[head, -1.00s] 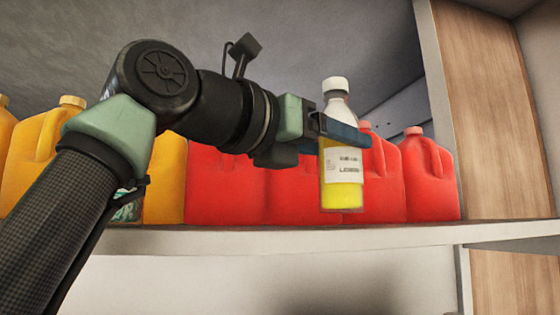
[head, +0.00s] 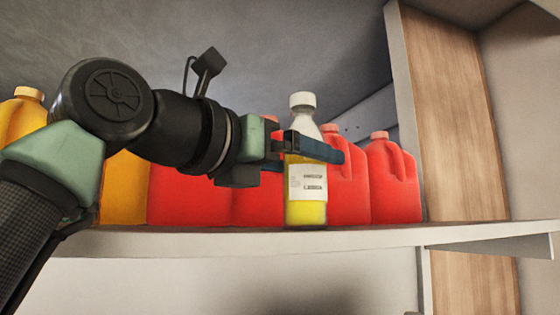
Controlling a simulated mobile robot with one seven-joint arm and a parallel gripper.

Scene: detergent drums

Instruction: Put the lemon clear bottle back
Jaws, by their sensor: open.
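The lemon clear bottle (head: 306,208) is a clear bottle with a white cap, a white label and yellow liquid. It is upright, with its base at the front edge of the shelf (head: 230,241), where it appears to rest. My gripper (head: 325,148) reaches in from the left at the height of the bottle's shoulder. Its jaws are open, with the bottle between them. The near finger crosses in front of the bottle and hides part of its upper body; the far finger is mostly hidden.
Red jugs (head: 392,180) stand in a row close behind the bottle. Orange jugs (head: 125,187) stand to the left, partly behind my arm. A wooden side panel (head: 455,120) closes the shelf at the right. A little bare shelf lies between it and the last red jug.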

